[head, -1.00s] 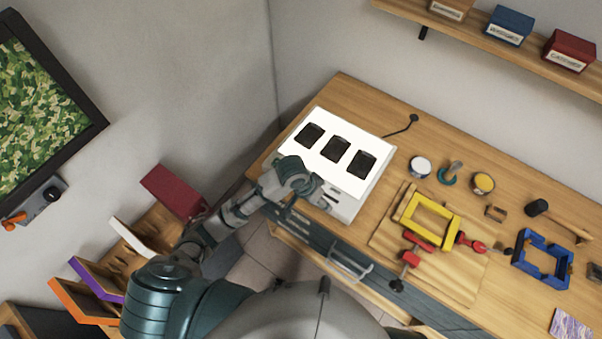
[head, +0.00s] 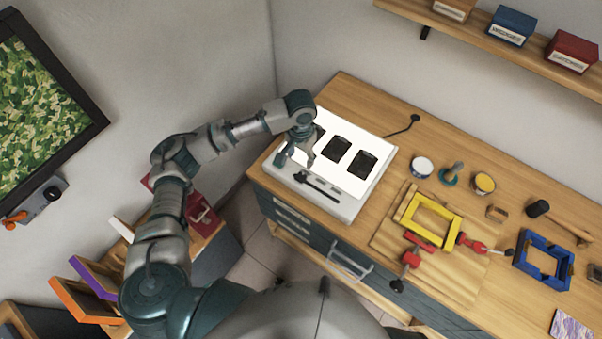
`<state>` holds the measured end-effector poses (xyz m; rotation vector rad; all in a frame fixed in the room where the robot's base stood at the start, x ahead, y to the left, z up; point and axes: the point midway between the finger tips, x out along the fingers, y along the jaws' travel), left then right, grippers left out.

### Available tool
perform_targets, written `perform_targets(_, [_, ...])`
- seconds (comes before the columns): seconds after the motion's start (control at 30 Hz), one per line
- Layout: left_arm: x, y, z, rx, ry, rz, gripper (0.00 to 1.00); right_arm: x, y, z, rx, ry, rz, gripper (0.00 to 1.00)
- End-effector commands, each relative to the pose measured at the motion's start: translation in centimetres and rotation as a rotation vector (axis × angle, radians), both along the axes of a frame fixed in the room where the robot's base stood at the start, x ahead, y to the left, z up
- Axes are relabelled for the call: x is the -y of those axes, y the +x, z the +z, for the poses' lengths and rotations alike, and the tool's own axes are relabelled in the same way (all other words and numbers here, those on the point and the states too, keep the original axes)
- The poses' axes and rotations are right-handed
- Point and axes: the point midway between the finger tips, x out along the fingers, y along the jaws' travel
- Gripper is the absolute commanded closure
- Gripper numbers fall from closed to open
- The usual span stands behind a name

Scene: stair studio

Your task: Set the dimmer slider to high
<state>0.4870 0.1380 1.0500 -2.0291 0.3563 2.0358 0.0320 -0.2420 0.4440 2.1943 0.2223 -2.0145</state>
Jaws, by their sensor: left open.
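A white light box (head: 350,198) lies on the wooden workbench, its bright top carrying dark square slides, one partly behind my arm. On its near margin is a dimmer slider: a black knob (head: 301,177) at the left end of a dark slot (head: 322,189) running to the lower right. My left gripper (head: 296,161) is open, its fingers pointing down over the box's left part, just above and left of the knob in the picture. It holds nothing; I cannot tell whether it touches the box. My right gripper is out of view.
Right of the box lie a yellow frame (head: 408,206), a blue frame (head: 522,270), small tins and a mallet (head: 540,208). A black cable (head: 404,128) lies behind the box. A shelf (head: 480,40) hangs above. A red case (head: 202,214) stands at left.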

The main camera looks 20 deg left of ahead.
Motion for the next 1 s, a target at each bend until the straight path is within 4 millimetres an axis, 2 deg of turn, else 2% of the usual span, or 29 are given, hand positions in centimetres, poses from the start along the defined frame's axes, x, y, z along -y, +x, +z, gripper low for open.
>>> perform_targets(0.1, [0.0,-0.1,-3.0,-0.003,0.001,0.001,0.42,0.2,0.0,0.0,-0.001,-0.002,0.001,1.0])
perform_targets(0.3, [0.0,-0.1,-7.4,-0.002,0.001,-0.001,0.42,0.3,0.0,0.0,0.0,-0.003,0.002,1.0])
perform_targets(0.5, [0.0,0.0,-10.1,0.0,0.0,0.0,0.42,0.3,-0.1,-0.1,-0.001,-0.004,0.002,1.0])
perform_targets(0.63, [0.0,0.0,-10.8,0.001,0.001,0.0,0.42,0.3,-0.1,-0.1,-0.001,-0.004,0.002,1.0])
perform_targets(0.9, [0.0,0.0,-10.9,0.002,-0.001,-0.001,0.42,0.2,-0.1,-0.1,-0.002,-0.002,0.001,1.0])
perform_targets(1.0, [0.0,0.0,-10.9,0.002,-0.001,-0.001,0.67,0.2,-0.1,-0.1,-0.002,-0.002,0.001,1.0])
